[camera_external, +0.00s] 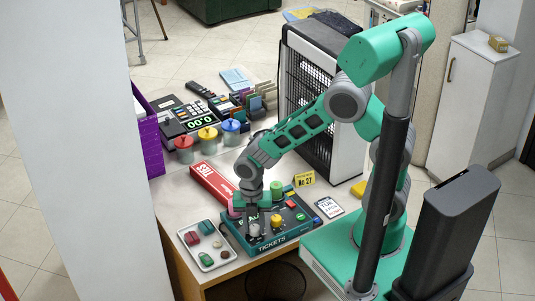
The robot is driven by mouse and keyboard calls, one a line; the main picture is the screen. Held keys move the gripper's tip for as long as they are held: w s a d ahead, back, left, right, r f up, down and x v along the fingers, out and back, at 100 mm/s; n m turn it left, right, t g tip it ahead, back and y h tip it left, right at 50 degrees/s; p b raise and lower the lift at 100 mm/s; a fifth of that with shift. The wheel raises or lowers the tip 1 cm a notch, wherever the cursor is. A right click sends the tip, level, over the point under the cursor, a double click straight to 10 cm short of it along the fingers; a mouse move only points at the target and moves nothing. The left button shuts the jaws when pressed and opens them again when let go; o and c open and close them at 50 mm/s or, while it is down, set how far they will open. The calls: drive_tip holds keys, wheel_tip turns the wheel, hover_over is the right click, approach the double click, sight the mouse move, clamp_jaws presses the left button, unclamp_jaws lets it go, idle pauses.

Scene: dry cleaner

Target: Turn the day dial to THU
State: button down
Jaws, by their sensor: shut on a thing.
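A dark teal ticket machine (283,237) marked TICKETS stands near the front of the counter. My gripper (252,222) points down over the left part of its top. It is shut on what looks like the day dial (254,230), a small pale knob low on that top. The fingers cover much of the dial. Its day marks, including THU, and where it points are too small or hidden to read.
A white tray (209,263) with several small coloured items lies left of the machine. A red box (213,184) lies behind it, a yellow No 27 sign (304,179) and a white card (329,207) to the right. Lidded jars (208,138) and a register (187,117) stand further back.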

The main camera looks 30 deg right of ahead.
drive_tip(key=shift+m, duration=0.3)
drive_tip(key=m+b, duration=0.1)
drive_tip(key=m, duration=0.6)
drive_tip(key=shift+w+b, duration=0.1)
drive_tip(key=shift+b, duration=0.2)
drive_tip(key=m+b, duration=0.1)
drive_tip(key=m, duration=0.6)
drive_tip(key=shift+y, duration=0.3)
drive_tip(key=m, duration=0.6)
drive_tip(key=shift+w+m, duration=0.1)
drive_tip(key=shift+m, duration=0.3)
drive_tip(key=m, duration=0.5)
drive_tip(key=shift+d+b, duration=0.1)
drive_tip(key=shift+b, duration=0.3)
drive_tip(key=shift+m, duration=0.3)
